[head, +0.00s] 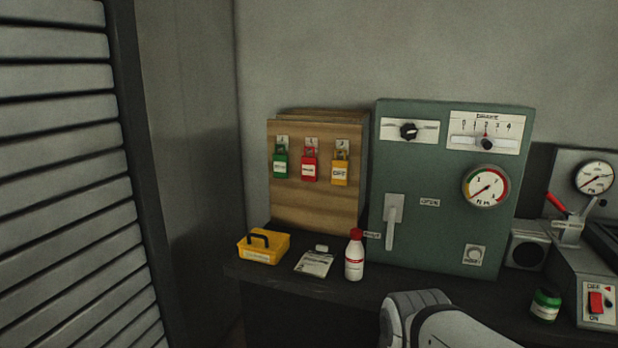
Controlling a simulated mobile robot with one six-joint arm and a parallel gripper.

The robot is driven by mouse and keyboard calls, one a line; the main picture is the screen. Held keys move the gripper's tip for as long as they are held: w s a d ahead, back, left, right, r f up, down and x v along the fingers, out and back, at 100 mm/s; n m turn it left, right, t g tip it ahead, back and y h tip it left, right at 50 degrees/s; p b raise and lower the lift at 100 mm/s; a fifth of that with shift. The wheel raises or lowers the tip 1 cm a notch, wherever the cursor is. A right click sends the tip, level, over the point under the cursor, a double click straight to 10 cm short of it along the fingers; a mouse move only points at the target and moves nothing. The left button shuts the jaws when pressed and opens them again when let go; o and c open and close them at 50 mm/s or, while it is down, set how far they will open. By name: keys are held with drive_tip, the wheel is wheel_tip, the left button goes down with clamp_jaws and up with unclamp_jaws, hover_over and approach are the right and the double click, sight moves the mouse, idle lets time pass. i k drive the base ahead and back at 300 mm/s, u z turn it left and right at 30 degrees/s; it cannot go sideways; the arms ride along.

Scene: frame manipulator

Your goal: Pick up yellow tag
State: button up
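The yellow tag (340,173) hangs on the right-hand hook of an upright wooden board (315,208). A red tag (310,166) hangs in the middle and a green tag (280,165) on the left, each under a small numbered label. The yellow tag is unobstructed in the head view. Part of my arm shows at the bottom centre, below and to the right of the board. My gripper is not visible in this view.
On the dark bench below the board are a yellow box (263,258) with a black handle, a paper label (314,263) and a white bottle (354,262) with a red cap. A green control panel (410,240) stands right of the board. A slatted door (70,190) is at left.

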sight(340, 167)
drive_tip(key=z, duration=0.15)
drive_tip(key=i, duration=0.9)
drive_tip(key=u, duration=0.05)
